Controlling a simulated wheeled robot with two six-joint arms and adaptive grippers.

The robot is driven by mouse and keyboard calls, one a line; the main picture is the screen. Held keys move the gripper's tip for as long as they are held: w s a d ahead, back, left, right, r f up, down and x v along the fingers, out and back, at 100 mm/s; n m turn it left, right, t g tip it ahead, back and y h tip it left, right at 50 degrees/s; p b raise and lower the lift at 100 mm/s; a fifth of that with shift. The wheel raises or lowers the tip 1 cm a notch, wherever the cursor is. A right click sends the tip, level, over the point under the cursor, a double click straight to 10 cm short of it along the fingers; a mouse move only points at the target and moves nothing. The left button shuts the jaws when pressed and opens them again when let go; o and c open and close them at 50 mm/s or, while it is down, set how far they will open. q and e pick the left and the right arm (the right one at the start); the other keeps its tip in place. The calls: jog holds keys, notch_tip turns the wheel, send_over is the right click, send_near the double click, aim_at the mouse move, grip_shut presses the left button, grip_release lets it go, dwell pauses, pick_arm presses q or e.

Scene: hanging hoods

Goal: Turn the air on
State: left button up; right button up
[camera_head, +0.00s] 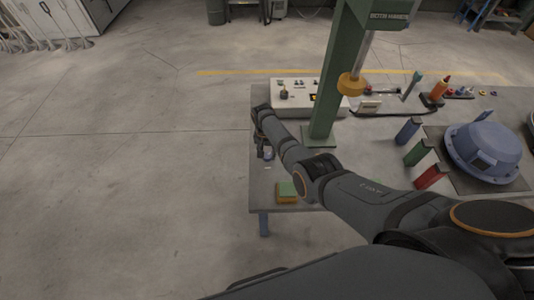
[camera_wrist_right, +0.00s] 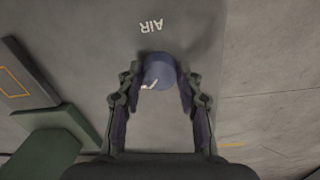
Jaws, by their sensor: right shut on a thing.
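The air knob (camera_wrist_right: 158,68) is a round blue knob with a white pointer mark, on a grey surface under the white word AIR (camera_wrist_right: 152,26), which reads upside down in the right wrist view. My right gripper (camera_wrist_right: 159,84) has one finger on each side of the knob and is shut on it. In the head view my right gripper (camera_head: 265,151) points down at the left end of the grey workbench (camera_head: 262,195). The knob is small there and partly hidden by the fingers. My left gripper is not in view.
A green post (camera_head: 328,95) rises from the bench just right of my right gripper. A white control box (camera_head: 290,108) stands behind it. A green and orange block (camera_head: 287,192) lies near the front edge. A blue dome (camera_head: 480,150) is at the right. Floor left of the bench is clear.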

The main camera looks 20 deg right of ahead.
jog(key=o, duration=1.2)
jog(key=r, duration=1.2)
jog(key=shift+w+a, duration=0.15)
jog(key=shift+a, duration=0.15)
